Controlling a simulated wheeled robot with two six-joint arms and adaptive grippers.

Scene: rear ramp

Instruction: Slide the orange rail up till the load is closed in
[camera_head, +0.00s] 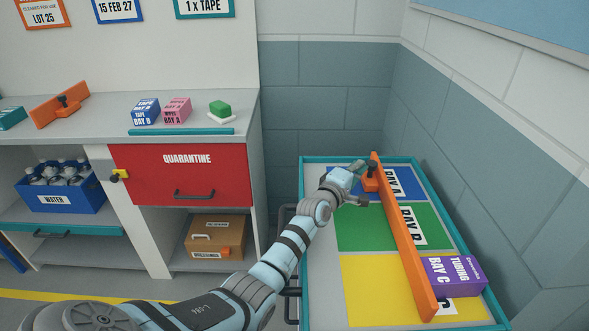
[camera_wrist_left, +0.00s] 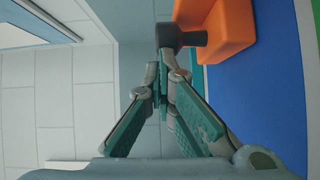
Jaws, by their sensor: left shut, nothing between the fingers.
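The long orange rail (camera_head: 402,230) lies lengthwise over the blue, green and yellow bays of a teal-edged cart (camera_head: 313,250). Its far end has an orange block with a dark knob (camera_head: 371,168). The purple tubing box (camera_head: 452,276) sits at the near right, on the yellow bay, right of the rail. My left gripper (camera_head: 359,167) is at the rail's far end, just left of the knob. In the left wrist view the gripper (camera_wrist_left: 172,76) is shut and empty, its tips close to the dark knob (camera_wrist_left: 182,38); I cannot tell if they touch.
Walls stand behind and right of the cart. Below are a red quarantine drawer (camera_head: 180,176), a water bin (camera_head: 60,197) and a brown box (camera_head: 214,237).

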